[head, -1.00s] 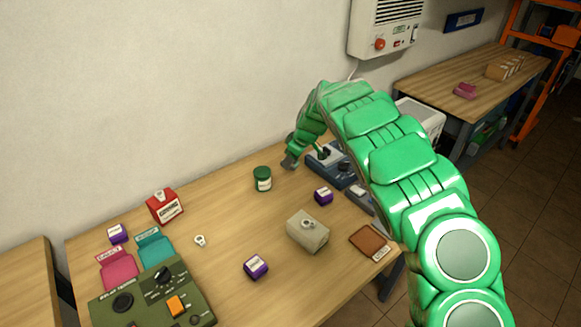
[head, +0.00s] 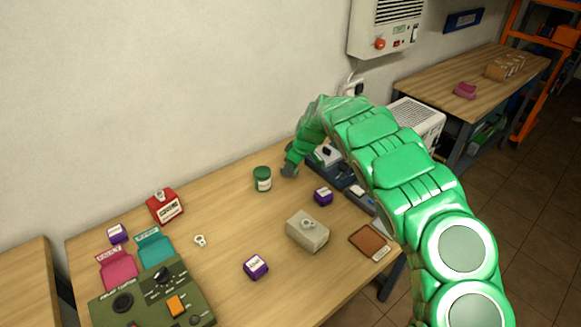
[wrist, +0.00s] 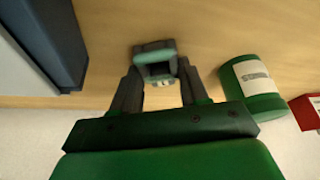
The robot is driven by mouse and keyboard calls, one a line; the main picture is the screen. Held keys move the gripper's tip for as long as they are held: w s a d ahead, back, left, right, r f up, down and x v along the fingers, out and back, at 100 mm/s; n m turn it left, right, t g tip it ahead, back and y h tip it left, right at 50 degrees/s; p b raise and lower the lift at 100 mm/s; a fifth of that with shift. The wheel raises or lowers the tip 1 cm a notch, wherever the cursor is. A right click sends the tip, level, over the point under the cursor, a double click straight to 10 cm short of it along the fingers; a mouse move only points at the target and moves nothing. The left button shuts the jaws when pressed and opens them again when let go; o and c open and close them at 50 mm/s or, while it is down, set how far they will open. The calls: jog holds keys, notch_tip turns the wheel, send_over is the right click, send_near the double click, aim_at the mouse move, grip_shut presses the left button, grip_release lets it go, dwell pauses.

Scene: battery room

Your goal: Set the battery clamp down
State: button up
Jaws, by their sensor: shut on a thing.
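My gripper (wrist: 158,80) is shut on the battery clamp (wrist: 154,58), a small dark grey and pale teal piece between the two fingers in the wrist view. The wooden tabletop (wrist: 190,25) lies behind the clamp; I cannot tell whether they touch. In the head view my gripper (head: 289,171) is low over the back of the workbench, between a green jar and a dark blue device. The clamp cannot be made out there.
The green jar (head: 262,179) stands close left of my gripper; the blue device (head: 335,177) is close right, partly behind my arm. A grey box (head: 307,232), purple cubes (head: 256,267) and a brown mat (head: 369,241) are nearer. Bare wood lies left of the grey box.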

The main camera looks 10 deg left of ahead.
jog(key=shift+f, duration=0.1)
jog(key=o, duration=1.2)
jog(key=shift+c, duration=0.2)
jog(key=v, duration=1.2)
